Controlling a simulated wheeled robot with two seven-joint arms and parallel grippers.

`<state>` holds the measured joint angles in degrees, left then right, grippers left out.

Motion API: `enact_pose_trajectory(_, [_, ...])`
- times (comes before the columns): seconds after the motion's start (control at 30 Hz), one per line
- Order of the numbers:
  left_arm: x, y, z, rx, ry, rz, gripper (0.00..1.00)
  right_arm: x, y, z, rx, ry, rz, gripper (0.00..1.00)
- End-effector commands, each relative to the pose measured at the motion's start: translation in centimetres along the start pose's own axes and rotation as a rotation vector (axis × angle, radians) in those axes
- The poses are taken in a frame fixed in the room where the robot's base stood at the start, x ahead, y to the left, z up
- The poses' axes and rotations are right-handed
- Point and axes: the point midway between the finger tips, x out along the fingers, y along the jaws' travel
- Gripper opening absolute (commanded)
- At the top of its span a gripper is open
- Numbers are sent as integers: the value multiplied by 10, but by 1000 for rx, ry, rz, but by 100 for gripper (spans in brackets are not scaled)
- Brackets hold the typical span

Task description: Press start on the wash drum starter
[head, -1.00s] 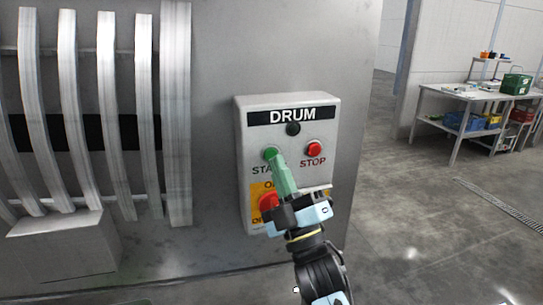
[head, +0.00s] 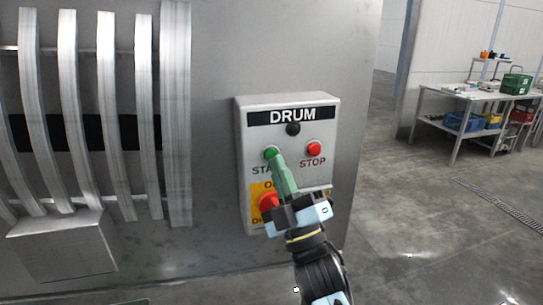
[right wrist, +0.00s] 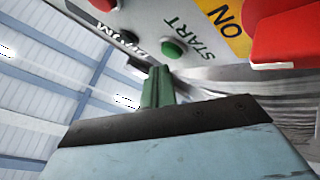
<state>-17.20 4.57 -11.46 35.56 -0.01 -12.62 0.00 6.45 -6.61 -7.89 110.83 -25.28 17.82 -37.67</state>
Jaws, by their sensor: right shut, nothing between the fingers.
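The drum starter box (head: 243,120) is a pale grey panel marked DRUM on the steel machine. Its green START button (head: 270,153) is at the left and its red STOP button (head: 314,149) at the right. My right gripper (head: 278,162) is shut and empty, its green fingers pointing up at the START button. In the head view the tips overlap the button's lower edge. In the right wrist view the START button (right wrist: 173,48) shows clear of the fingertips (right wrist: 158,72), with a small gap in the picture. Contact cannot be told. My left gripper is out of view.
A red rotary switch (head: 268,201) on a yellow plate sits below START, partly behind my gripper. A dark round fitting (head: 293,129) is above the buttons. Curved steel bars (head: 110,110) stand left. A bench with crates (head: 462,97) is far right, beyond open floor.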

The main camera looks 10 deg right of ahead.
Motion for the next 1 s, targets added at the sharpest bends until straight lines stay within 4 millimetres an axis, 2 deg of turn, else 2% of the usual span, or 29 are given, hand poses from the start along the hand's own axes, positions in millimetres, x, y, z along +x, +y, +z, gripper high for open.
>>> enact_pose_trajectory(1.0, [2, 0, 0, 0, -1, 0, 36, 6, -4, 4, 0, 0, 0, 0])
